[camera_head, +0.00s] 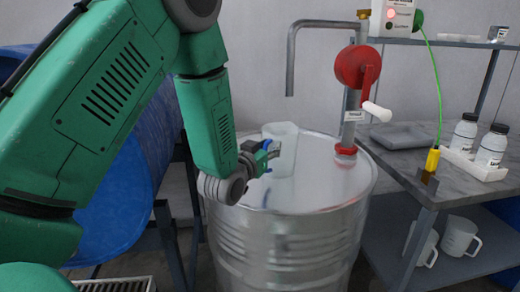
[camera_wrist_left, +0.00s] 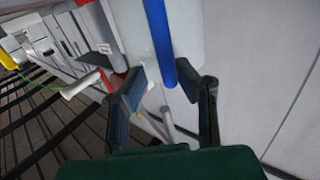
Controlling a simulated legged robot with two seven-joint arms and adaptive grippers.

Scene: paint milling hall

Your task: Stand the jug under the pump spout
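The jug (camera_head: 283,150) is pale and translucent with a blue handle, upright over the drum lid. Its body fills the top of the left wrist view (camera_wrist_left: 190,30). The pump spout (camera_head: 290,90) ends above the jug in the head view. Whether the jug's base touches the lid is hard to tell. The red pump (camera_head: 357,68) stands on the drum to the right. My right gripper is not in view.
The steel drum (camera_head: 290,245) has bare lid around the jug. A grey bench (camera_head: 400,165) at right holds white bottles (camera_head: 490,147) in a tray. White jugs (camera_head: 460,237) stand on its lower shelf. A blue barrel (camera_head: 120,200) lies on a rack at left, beside my arm.

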